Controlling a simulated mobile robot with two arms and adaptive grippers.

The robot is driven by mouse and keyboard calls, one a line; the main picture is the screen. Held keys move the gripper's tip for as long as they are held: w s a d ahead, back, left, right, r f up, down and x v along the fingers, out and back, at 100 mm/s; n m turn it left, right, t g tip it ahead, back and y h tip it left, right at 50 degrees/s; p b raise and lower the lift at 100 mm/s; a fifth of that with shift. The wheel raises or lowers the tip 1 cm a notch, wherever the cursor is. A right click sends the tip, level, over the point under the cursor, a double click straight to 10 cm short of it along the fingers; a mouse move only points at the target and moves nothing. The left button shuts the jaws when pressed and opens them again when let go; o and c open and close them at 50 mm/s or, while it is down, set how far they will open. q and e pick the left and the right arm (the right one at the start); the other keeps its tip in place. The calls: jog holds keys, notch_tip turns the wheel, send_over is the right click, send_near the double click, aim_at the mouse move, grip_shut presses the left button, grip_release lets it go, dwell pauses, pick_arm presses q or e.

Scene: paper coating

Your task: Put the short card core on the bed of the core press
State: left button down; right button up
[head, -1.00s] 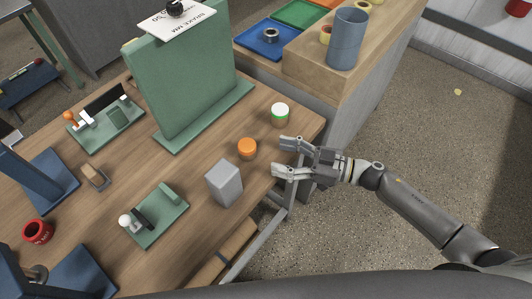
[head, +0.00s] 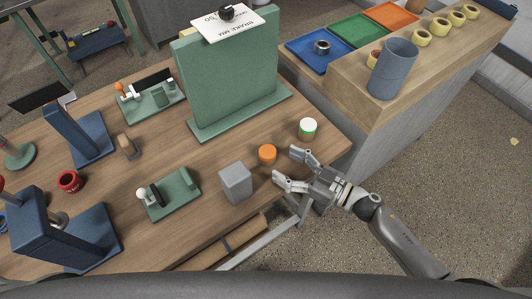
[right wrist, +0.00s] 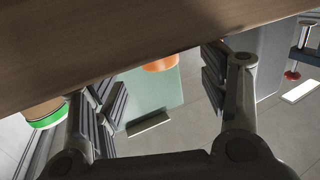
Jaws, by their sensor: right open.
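I cannot pick out the short card core for certain. Which device is the core press is also unclear. A blue upright stand (head: 72,130) and a larger blue one (head: 40,222) stand at the left, and a low green fixture (head: 180,196) with a white knob stands nearer the middle. My right gripper (head: 286,166) is open and empty at the table's right edge, close to the orange-topped jar (head: 267,153). My left gripper is not in view.
A white-and-green-topped jar (head: 308,129) and a grey block (head: 235,183) stand near my right gripper. A tall green board (head: 228,80) stands behind. A blue-grey cylinder (head: 392,70) stands on the shelf beside coloured trays (head: 356,29). A red cup (head: 69,182) is at left.

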aim_at(275, 158)
jog(key=shift+w+a, duration=0.35)
jog(key=shift+w, duration=0.05)
jog(key=x, duration=0.4)
jog(key=shift+w+a+f+p, duration=0.15)
jog(key=shift+a+p, duration=0.1)
jog(key=shift+p, duration=0.15)
jog(key=shift+d, duration=0.1)
jog(key=shift+c, duration=0.9)
jog(key=c, duration=1)
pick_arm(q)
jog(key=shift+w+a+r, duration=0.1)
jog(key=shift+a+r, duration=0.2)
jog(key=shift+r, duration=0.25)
pick_arm(e)
jog(key=shift+o, duration=0.2)
jog(key=shift+r, duration=0.2)
